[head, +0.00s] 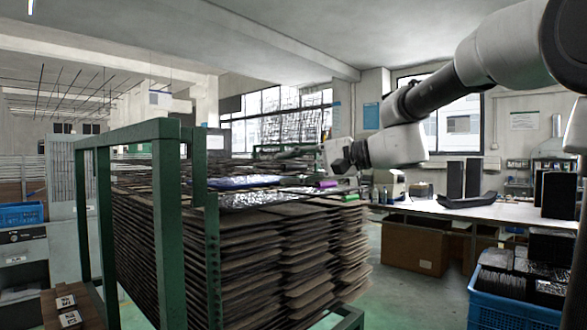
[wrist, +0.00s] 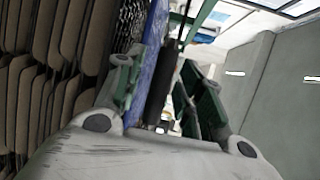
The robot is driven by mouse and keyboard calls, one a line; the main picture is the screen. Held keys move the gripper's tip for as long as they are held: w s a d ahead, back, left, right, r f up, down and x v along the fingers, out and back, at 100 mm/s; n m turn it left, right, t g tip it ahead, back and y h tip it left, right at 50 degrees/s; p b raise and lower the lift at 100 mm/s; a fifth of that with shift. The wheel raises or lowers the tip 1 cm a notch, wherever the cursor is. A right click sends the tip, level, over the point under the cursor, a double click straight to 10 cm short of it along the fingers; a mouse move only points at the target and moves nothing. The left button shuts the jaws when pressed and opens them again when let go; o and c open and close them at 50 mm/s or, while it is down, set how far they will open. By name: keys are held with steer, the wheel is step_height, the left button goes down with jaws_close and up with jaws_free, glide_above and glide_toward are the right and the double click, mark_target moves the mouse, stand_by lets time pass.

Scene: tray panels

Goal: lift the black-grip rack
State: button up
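My gripper (head: 292,154) reaches leftward over the top of the stacked panels in the head view. In the wrist view its two fingers (wrist: 160,62) stand apart, one on each side of a dark, bar-like grip (wrist: 168,75). This looks like the black grip. I see a gap on its right side; contact on the left cannot be told. A blue panel (wrist: 150,50) runs beside the grip. In the head view I cannot clearly pick out the black grip near my gripper. A blue panel (head: 240,183) lies on top of the stack, with a purple grip (head: 327,184) and a green grip (head: 350,197) at its right.
A green frame (head: 166,220) stands around the tall stack of brown panels (head: 270,260). A workbench (head: 450,208) with black items is behind at right. A blue crate (head: 500,308) is at lower right. Green floor (head: 410,290) between them is clear.

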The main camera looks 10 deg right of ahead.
jaws_close()
steer(key=shift+r, duration=0.1)
